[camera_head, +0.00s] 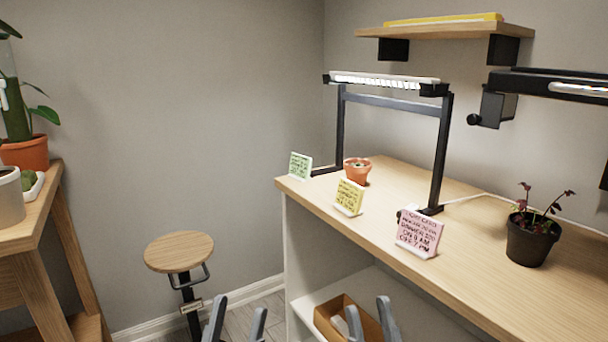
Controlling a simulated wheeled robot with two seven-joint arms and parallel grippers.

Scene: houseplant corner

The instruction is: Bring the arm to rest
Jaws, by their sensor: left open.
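My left gripper (237,314) shows at the bottom edge, in front of the stool and left of the bench. Its two grey fingers stand apart with nothing seen between them. My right gripper (368,314) is also at the bottom edge, in front of the open shelf below the bench. Its fingers point up and are apart, with nothing seen held. Both grippers show only their fingers; the rest of each arm is out of frame.
A wooden bench (480,290) carries three cards, a terracotta pot (357,171), a dark pot (531,240) and a lamp frame (440,150). A round stool (179,251) stands left of it. A plant stand (48,205) is at far left. An orange-brown box (330,314) sits on the lower shelf.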

